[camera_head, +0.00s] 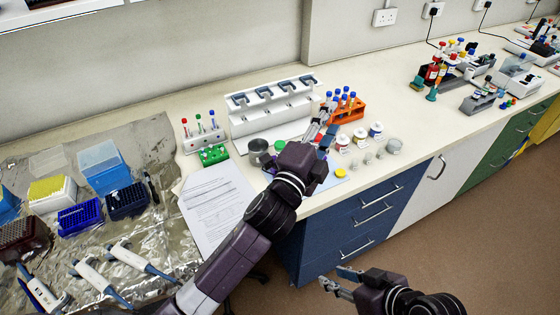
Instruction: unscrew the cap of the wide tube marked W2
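My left gripper (327,124) reaches over the bench and points at the orange rack (361,110). Its fingertips are close to the rack's left side. Whether they hold anything is too small to tell. The orange rack holds several tubes with blue caps (344,94). No W2 mark is legible, so I cannot tell which tube or jar is W2. My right gripper (332,279) is low in front of the blue drawers, with its fingers apart and nothing between them.
Lidded jars (376,130) and small caps stand right of my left gripper. A white stand (272,112) is behind it. A white rack (203,139) and a green rack (214,155) are to the left, by a paper sheet (213,205). Pipettes (140,262) lie on foil.

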